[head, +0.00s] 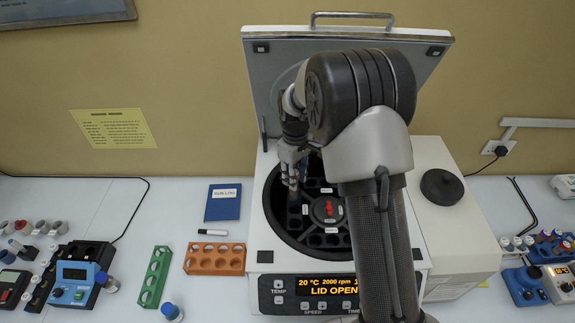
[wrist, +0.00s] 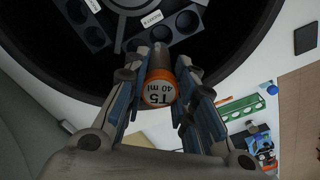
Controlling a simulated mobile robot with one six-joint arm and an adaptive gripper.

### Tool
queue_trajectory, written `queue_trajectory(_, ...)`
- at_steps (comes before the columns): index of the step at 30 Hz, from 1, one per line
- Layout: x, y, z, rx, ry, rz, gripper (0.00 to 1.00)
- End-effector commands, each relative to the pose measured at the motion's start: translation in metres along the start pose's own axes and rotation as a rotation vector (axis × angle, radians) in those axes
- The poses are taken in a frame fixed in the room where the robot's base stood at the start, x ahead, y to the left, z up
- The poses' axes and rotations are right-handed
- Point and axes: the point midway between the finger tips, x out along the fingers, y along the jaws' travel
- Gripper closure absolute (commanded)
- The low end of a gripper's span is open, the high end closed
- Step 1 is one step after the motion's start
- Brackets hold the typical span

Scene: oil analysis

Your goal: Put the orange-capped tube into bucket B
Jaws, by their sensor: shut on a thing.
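In the head view my gripper (head: 292,183) is over the left part of the open centrifuge's (head: 262,220) dark bowl. The tube's far end points into the bowl; its depth there is unclear. Black buckets with round holes and white labels sit around the rotor; two bucket blocks (wrist: 82,22) (wrist: 178,28) show in the wrist view.
The raised lid (head: 262,70) stands behind my arm. A round black lid (head: 441,187) rests on the right. The display reads "LID OPEN".

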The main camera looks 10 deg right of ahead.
Motion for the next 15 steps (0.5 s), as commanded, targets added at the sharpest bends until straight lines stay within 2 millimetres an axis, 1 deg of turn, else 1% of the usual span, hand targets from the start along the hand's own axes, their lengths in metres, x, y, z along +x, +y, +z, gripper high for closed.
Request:
queue_trajectory(3, 0.005, 0.002, 0.005, 0.006, 0.0, 0.0, 1.0)
queue_trajectory(8, 0.013, 0.001, 0.005, 0.005, 0.0, 0.0, 1.0)
queue_trajectory(15, 0.034, 0.001, 0.005, 0.005, -0.002, -0.001, 1.0)
